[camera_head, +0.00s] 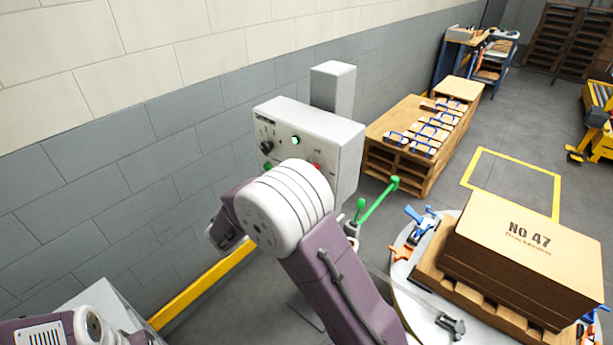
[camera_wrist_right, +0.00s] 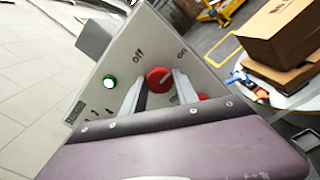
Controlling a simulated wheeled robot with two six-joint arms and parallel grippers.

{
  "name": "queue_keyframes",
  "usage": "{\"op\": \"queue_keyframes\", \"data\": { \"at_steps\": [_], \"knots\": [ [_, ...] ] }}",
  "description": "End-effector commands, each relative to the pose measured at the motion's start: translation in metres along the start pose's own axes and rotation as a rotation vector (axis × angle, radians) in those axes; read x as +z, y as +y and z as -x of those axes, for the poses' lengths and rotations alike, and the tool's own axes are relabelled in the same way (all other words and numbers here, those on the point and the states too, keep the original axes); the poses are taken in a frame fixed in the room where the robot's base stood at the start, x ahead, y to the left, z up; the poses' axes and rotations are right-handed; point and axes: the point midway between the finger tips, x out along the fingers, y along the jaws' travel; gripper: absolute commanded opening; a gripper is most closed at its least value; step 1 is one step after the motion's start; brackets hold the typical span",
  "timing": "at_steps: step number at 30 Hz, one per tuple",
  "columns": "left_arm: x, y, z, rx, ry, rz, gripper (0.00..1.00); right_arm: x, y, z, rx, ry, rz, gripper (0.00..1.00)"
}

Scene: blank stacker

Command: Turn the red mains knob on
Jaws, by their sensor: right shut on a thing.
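The red mains knob (camera_wrist_right: 159,80) is on the face of a pale grey control box (camera_head: 283,128), between the printed words "off" and "on" in the right wrist view. My right gripper (camera_wrist_right: 160,88) is shut on this knob, one finger at each side. The knob's exact turn is hard to tell. In the head view my right arm's white joint hides the gripper and the lower part of the panel. A bit of red (camera_head: 317,165) shows above that joint. Only part of my left arm shows at the lower left; its gripper is out of frame.
A green lamp (camera_wrist_right: 109,82) is lit on the panel. A second red part (camera_wrist_right: 203,96) sits just beyond the right finger. A green-handled lever (camera_head: 378,199) sticks out below the box. To the right, a round table (camera_head: 425,298) carries a palleted carton (camera_head: 530,250).

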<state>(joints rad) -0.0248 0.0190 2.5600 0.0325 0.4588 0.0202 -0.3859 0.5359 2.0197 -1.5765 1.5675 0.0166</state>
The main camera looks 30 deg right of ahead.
Motion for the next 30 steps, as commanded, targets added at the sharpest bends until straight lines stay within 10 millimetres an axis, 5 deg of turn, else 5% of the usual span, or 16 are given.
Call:
{"op": "queue_keyframes", "data": {
  "at_steps": [10,11,13,23,30],
  "knots": [
    [0.000,0.000,0.000,0.000,0.000,0.000,0.36,-0.001,-0.001,0.000,-0.003,0.004,-0.001,0.00],
    [0.000,0.000,0.000,0.000,0.000,0.000,0.36,-0.001,-0.001,0.000,-0.003,0.004,-0.001,0.41],
    [0.000,0.000,0.000,0.000,0.000,0.000,0.36,-0.001,-0.001,0.000,-0.002,0.003,-0.001,0.57],
    [0.000,0.000,-0.001,0.000,0.000,0.000,0.36,-0.001,0.000,0.003,0.001,0.002,-0.002,0.57],
    [0.001,0.000,-0.009,0.000,0.000,0.000,0.36,-0.003,-0.001,0.052,0.004,0.005,-0.002,0.57]
  ]
}}
